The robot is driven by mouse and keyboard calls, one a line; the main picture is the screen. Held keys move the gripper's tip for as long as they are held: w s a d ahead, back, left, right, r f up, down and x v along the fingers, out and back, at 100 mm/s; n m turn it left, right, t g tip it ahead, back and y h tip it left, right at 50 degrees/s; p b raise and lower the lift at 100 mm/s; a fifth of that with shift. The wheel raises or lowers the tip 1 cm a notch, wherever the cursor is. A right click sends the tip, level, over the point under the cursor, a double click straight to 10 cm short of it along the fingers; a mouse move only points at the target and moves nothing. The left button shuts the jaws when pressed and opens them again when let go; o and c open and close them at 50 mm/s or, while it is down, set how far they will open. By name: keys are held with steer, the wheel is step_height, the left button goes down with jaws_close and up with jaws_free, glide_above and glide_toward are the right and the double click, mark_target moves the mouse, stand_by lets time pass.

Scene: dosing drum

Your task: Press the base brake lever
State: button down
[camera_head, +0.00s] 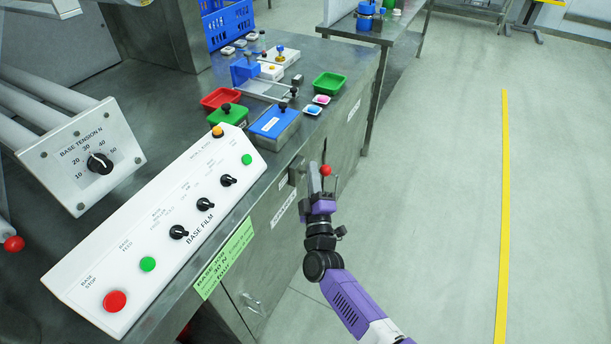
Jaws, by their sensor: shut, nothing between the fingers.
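A lever with a red ball knob (326,170) stands out from the front side of the steel bench, near a small grey bracket (296,170). No readable label names it as the base brake lever. My gripper (316,172) is shut and right beside this knob, just to its left in the picture. I cannot tell whether they touch. The rest of the lever is mostly hidden by my gripper. Another red ball knob (14,243) shows at the far left edge, below the BASE TENSION N panel (80,158).
The white BASE FILM panel (160,232) with buttons and black knobs lies along the bench edge. A green BASE JOG label (224,258) is on the bench front. Trays and a blue crate (228,24) stand at the back. The floor right of my arm is clear.

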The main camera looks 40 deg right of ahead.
steer(key=shift+s+d+f, duration=0.3)
steer(key=shift+s+d, duration=0.05)
steer(key=shift+s, duration=0.05)
steer(key=shift+f, duration=0.15)
step_height(320, 180, down, 9)
steer(key=s+m+g+h+b, duration=0.1)
steer(key=m+g+h+b, duration=0.8)
steer(key=m+b, duration=1.1)
steer(key=h+b, duration=0.2)
steer(key=b, duration=0.3)
steer(key=shift+d, duration=0.25)
steer(key=shift+m+g, duration=0.4)
steer(key=shift+m, duration=0.1)
